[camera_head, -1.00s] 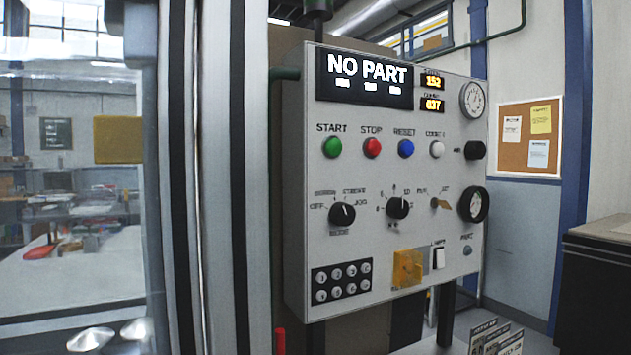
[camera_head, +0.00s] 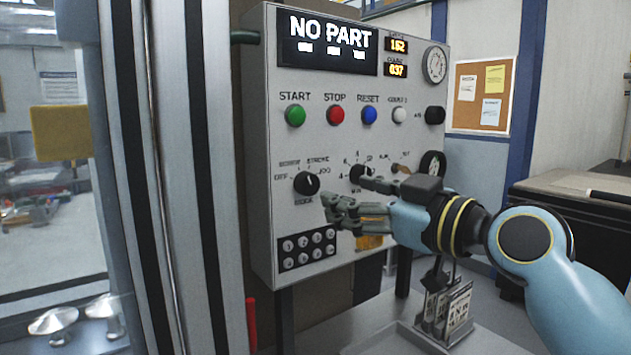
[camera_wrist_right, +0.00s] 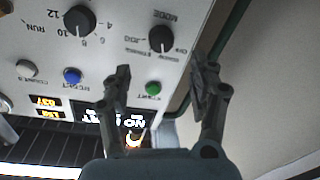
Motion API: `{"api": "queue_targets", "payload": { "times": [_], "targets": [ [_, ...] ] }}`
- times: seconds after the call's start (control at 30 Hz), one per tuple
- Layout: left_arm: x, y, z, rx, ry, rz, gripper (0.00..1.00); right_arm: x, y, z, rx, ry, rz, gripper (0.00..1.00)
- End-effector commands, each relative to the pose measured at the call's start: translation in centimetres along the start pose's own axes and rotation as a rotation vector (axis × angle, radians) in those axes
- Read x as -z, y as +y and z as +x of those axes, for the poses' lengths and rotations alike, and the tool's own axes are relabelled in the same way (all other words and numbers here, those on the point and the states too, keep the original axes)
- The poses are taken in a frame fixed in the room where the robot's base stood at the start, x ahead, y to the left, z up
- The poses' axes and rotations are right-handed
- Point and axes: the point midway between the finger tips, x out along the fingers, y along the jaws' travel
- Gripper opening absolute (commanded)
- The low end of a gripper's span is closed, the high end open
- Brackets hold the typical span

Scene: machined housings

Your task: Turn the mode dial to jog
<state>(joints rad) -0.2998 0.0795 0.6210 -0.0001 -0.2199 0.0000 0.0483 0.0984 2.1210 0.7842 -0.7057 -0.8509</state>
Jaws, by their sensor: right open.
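The mode dial (camera_head: 306,183) is a round black knob on the grey control panel, with OFF at its left and JOG at its right. Its white mark points roughly upward, between the upper labels; the exact setting is hard to read. My right gripper (camera_head: 347,193) is open and empty, just right of the dial and apart from it. In the right wrist view the mode dial (camera_wrist_right: 162,39) shows upside down, beyond the gap between the open fingers (camera_wrist_right: 160,84). My left gripper is out of view.
A second black knob (camera_head: 360,174) is partly behind my right fingers. START (camera_head: 295,115), STOP (camera_head: 335,115) and RESET (camera_head: 369,114) buttons sit above the dials. A keypad (camera_head: 308,249) is below. A machine frame (camera_head: 158,180) stands to the left.

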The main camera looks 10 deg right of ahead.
Motion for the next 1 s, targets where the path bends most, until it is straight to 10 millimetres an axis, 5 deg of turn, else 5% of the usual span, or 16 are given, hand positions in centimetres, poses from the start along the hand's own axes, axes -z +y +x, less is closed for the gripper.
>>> {"api": "queue_targets", "payload": {
  "times": [0.4, 0.8, 1.0],
  "targets": [
    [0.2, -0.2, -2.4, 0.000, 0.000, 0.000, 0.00, 0.2, 0.0, 7.6, 0.002, -0.001, 0.004, 0.60],
    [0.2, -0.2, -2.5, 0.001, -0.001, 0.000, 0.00, 0.0, -0.1, 8.6, 0.002, -0.003, 0.001, 0.60],
    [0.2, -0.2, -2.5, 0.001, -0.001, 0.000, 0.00, -0.1, -0.1, 8.6, 0.002, -0.003, 0.001, 0.37]
  ]
}}
